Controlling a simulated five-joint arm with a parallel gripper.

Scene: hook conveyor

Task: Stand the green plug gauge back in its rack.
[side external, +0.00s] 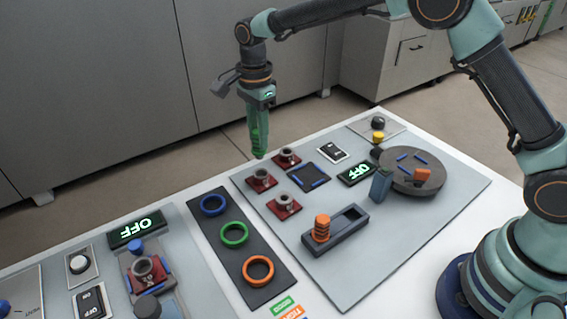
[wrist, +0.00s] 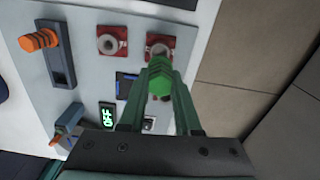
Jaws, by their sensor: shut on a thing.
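The green plug gauge (side external: 258,138) hangs upright below my gripper (side external: 258,103), in the air beyond the back left edge of the grey work plate. In the wrist view my gripper (wrist: 160,85) is shut on the green plug gauge (wrist: 159,77), with a finger on each side. The dark rack (side external: 346,232) lies on the plate, to the right of my gripper and lower in the picture. An orange gauge (side external: 321,229) stands in its left end, and an empty slot shows beside it. The rack (wrist: 62,72) also shows at the left of the wrist view.
Several red blocks with grey rings (side external: 262,180) stand near the gauge, between it and the rack. A turntable (side external: 412,178), a blue-grey block (side external: 381,186) and an OFF display (side external: 357,173) are right and behind. A dark mat (side external: 216,232) holds blue, green and orange rings.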

